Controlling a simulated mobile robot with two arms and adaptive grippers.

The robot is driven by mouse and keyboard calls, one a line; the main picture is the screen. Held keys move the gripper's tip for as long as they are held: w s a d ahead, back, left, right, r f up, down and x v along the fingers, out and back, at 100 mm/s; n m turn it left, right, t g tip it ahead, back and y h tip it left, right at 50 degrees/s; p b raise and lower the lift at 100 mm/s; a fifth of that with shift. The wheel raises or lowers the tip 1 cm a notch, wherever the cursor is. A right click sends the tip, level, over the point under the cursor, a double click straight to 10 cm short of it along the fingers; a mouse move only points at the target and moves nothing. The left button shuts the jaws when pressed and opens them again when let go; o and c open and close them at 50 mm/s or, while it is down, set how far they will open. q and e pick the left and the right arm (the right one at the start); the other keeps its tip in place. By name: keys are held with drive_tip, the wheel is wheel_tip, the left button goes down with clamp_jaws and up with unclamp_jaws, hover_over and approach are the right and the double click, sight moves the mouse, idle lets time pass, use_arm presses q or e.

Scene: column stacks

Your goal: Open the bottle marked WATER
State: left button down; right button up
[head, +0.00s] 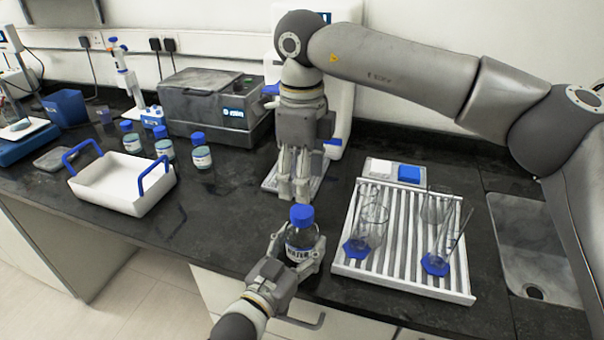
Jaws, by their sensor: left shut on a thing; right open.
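The bottle marked WATER (299,242) is clear with a white label and a blue cap (302,215). It is upright near the front edge of the bench, in the middle of the head view. My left gripper (304,258) is shut around the bottle's body from the front. The cap is on the bottle. My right gripper (296,192) points down, open and empty, just above and behind the cap. Whether its fingertips touch the cap cannot be told.
A white rack (350,262) with glassware stands right of the bottle, near a sink (535,240). Left are a white tray with blue handles (118,192) and several smaller blue-capped bottles (201,153). A grey machine (215,105) stands behind. The bench left of the bottle is clear.

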sight(302, 210)
drive_tip(key=m, duration=1.2)
drive_tip(key=shift+m, duration=0.4)
drive_tip(key=m, duration=1.8)
drive_tip(key=shift+f+m, duration=0.3)
drive_tip(key=shift+f, duration=0.05)
wheel_tip(302, 210, down, 7)
drive_tip(key=shift+f, duration=0.2)
